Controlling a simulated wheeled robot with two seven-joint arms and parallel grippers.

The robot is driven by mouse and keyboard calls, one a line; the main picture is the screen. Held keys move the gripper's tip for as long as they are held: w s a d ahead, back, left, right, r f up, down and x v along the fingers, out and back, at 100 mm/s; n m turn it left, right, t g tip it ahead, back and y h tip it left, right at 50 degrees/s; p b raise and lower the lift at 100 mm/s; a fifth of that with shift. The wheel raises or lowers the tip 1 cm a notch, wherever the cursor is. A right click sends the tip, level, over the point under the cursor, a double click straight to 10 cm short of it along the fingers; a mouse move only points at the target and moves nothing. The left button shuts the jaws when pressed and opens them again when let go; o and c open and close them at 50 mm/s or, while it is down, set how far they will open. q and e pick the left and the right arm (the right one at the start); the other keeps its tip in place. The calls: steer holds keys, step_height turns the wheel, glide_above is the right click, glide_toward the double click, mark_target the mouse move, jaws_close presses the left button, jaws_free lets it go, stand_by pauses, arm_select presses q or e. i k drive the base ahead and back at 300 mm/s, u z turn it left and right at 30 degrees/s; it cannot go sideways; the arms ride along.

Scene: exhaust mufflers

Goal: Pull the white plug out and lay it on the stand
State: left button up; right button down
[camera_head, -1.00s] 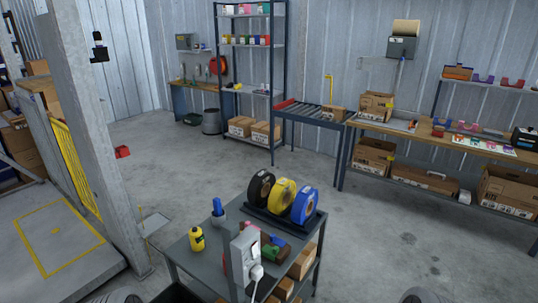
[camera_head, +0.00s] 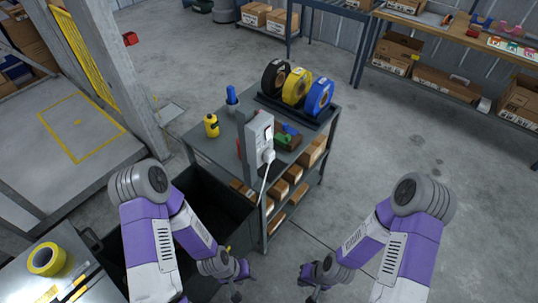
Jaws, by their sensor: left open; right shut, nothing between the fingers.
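The white plug (camera_head: 268,156) sits in the front face of an upright grey socket box (camera_head: 259,131), and its white cord (camera_head: 263,187) hangs down. The box stands at the front edge of a grey table-like stand (camera_head: 209,149) with shelves below. My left gripper (camera_head: 238,292) is below the plug and a little left, near the lower picture edge, apart from everything. My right gripper (camera_head: 311,291) is lower right of the plug, also in free space. The fingers of both are small and dark here. The left is open and the right is shut with nothing in it.
On the stand are tape rolls (camera_head: 297,87), a yellow bottle (camera_head: 211,126), a blue-handled item (camera_head: 232,96) and small coloured parts (camera_head: 287,137). A dark bin (camera_head: 205,190) is at its left. A side table with yellow tape (camera_head: 46,259) is lower left. Floor to the right is clear.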

mark_target(268, 155)
steer(key=k, duration=0.5)
steer(key=z, duration=1.4)
steer(key=i, duration=1.45)
steer(key=u, duration=2.1)
